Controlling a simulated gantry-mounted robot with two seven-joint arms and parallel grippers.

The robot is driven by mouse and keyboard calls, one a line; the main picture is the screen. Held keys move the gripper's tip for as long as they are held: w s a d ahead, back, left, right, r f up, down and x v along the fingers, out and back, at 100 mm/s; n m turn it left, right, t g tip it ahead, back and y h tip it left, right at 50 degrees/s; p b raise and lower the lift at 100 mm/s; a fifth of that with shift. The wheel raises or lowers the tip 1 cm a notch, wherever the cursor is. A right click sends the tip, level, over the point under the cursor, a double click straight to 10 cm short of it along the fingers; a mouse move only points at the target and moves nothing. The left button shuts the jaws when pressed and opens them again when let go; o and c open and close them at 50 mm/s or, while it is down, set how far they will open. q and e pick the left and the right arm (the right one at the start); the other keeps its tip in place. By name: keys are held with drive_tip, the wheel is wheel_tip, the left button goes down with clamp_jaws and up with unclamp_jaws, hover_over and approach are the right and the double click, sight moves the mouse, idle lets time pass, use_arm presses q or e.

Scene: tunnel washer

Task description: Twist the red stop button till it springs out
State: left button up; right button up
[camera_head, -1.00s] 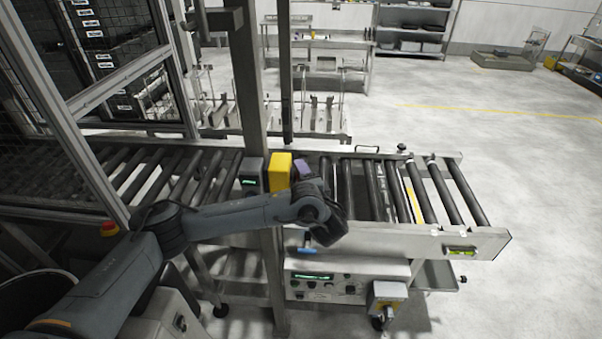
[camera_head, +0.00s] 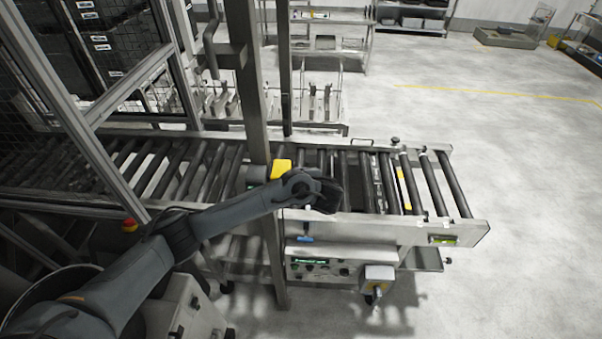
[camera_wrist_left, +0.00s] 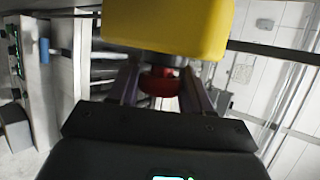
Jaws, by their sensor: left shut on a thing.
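The red stop button (camera_wrist_left: 160,82) shows in the left wrist view, on the underside of a yellow box (camera_wrist_left: 168,28) as seen there. My left gripper (camera_wrist_left: 160,92) has one finger on each side of the button and is shut on it. In the head view the yellow box (camera_head: 282,168) stands by the upright post at the conveyor. My left wrist covers part of the box and hides the button and fingertips there. My right gripper is not in view.
The roller conveyor (camera_head: 345,180) runs behind and to the right of my wrist. A grey post (camera_head: 248,90) rises close beside the yellow box. A control panel (camera_head: 320,268) sits below the conveyor rail. Another red and yellow button (camera_head: 130,225) is at the left.

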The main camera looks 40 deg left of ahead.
use_arm(q)
drive_tip(key=shift+a, duration=0.1)
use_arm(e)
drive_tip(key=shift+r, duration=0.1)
use_arm(q)
drive_tip(key=o, duration=1)
drive_tip(key=shift+s, duration=0.15)
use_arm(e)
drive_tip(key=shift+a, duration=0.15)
